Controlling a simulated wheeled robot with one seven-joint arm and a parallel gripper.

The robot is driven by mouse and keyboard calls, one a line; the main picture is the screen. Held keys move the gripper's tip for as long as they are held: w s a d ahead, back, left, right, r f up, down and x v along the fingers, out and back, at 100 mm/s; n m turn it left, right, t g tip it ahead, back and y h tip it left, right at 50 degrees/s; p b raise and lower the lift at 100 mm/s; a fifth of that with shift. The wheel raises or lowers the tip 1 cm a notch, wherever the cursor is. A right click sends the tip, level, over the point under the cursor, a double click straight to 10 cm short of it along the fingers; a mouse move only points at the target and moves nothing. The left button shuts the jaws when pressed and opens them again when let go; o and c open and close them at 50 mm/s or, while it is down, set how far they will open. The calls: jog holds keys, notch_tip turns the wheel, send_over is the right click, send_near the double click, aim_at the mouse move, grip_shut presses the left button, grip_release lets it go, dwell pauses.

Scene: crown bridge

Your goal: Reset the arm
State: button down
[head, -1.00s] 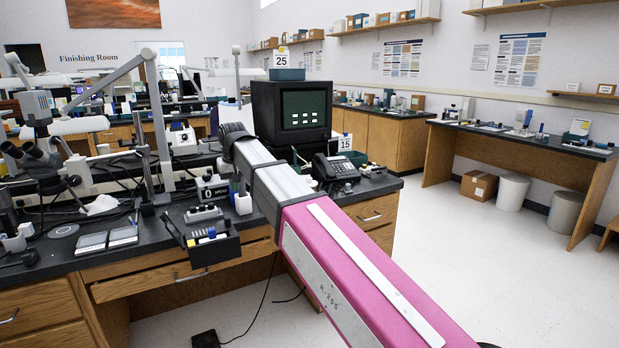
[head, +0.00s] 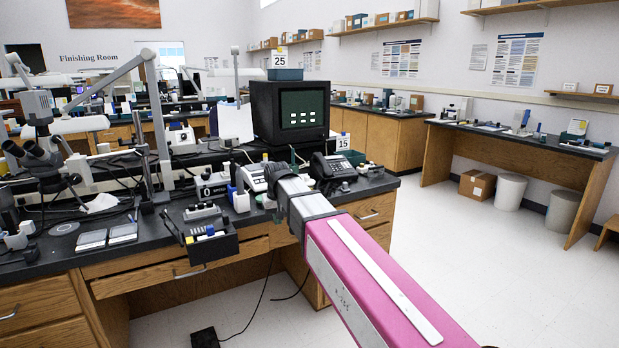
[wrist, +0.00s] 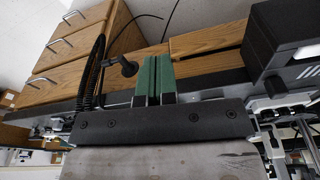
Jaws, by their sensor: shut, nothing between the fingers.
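My arm reaches in from the lower right of the head view, with its pink link nearest and its grey and black end over the front part of the dark bench (head: 150,215). In the wrist view my gripper (wrist: 157,62) shows two green-padded fingers side by side, closed together with nothing between them. The fingers lie against a view of the bench's edge and wooden drawer fronts (wrist: 75,45). I cannot tell the exact gap between gripper and bench.
A black tray (head: 212,243) juts from the bench front on the left.

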jog(key=s+d+f+m, duration=0.1)
jog(key=s+d+f, duration=0.4)
jog(key=d+f, duration=0.3)
jog(key=s+d+f+m+g, duration=0.1)
jog(key=s+d+f, duration=0.4)
jog(key=d+f, duration=0.3)
jog(key=s+d+f+m, duration=0.2)
jog(key=s+d+f, duration=0.2)
jog(key=d+f, duration=0.4)
jog(key=d, duration=0.6)
jog(key=shift+s+f+g+h, duration=0.25)
jog(key=shift+s+g+h, duration=0.05)
jog(key=shift+s, duration=0.1)
